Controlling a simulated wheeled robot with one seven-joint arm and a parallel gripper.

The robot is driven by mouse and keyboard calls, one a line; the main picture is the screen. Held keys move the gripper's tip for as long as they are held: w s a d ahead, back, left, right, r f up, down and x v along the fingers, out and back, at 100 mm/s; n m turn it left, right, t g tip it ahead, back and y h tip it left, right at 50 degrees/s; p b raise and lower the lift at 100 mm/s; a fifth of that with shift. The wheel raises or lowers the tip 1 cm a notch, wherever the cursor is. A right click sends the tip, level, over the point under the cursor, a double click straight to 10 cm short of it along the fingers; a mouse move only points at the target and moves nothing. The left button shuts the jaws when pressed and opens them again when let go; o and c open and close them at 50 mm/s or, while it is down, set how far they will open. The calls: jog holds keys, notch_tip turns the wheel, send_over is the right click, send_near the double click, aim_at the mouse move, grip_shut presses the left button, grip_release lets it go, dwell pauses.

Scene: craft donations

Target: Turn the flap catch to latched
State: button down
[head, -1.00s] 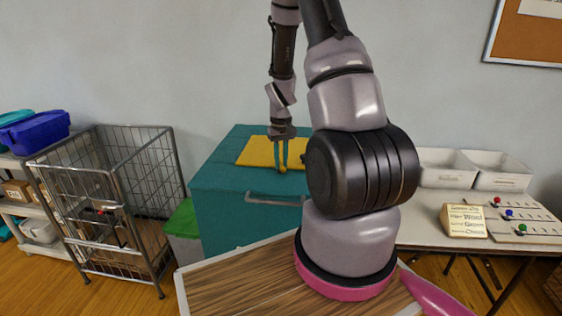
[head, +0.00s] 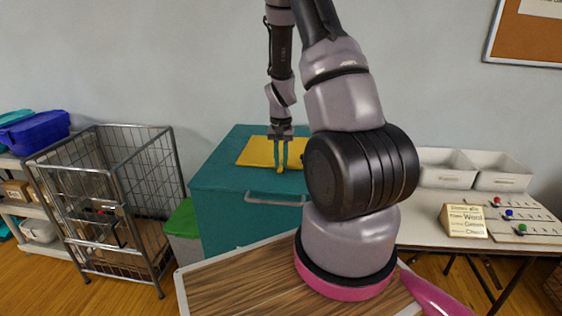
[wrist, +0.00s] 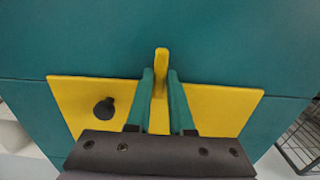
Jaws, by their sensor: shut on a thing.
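The yellow flap (head: 255,152) lies on top of the teal bin (head: 225,178), and it also shows in the wrist view (wrist: 213,108). The flap catch, a narrow yellow bar (wrist: 161,62), stands between my fingertips in the wrist view. Its end reaches past the flap's edge over the teal surface. My gripper (head: 280,168) points down at the flap's near edge, with its teal fingers closed on both sides of the catch. The gripper body hides the catch's other end in the wrist view.
A black knob (wrist: 104,108) stands on the flap, beside the fingers. A grey handle (head: 275,198) is on the bin's front. A wire cart (head: 105,190) stands left, and a table with white trays (head: 447,168) stands right. My arm hides the bin's right side.

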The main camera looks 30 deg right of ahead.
jog(key=c, duration=0.8)
grip_release()
notch_tip(320, 180, up, 11)
notch_tip(320, 180, up, 16)
jog(key=n+t+y, duration=0.1)
jog(key=t, duration=0.3)
send_over(281, 164)
jog(key=s+a, duration=0.7)
jog(key=s+a+r+n+t, duration=0.1)
jog(key=s+a+r, duration=0.2)
jog(key=s, duration=0.3)
jog(key=s+a+r+t+y, duration=0.1)
jog(key=s+a+r+t, duration=0.1)
jog(key=s+r, duration=0.4)
jog(key=shift+s+a+r+n, duration=0.15)
jog(key=shift+s+a+n, duration=0.3)
jog(key=shift+a, duration=0.35)
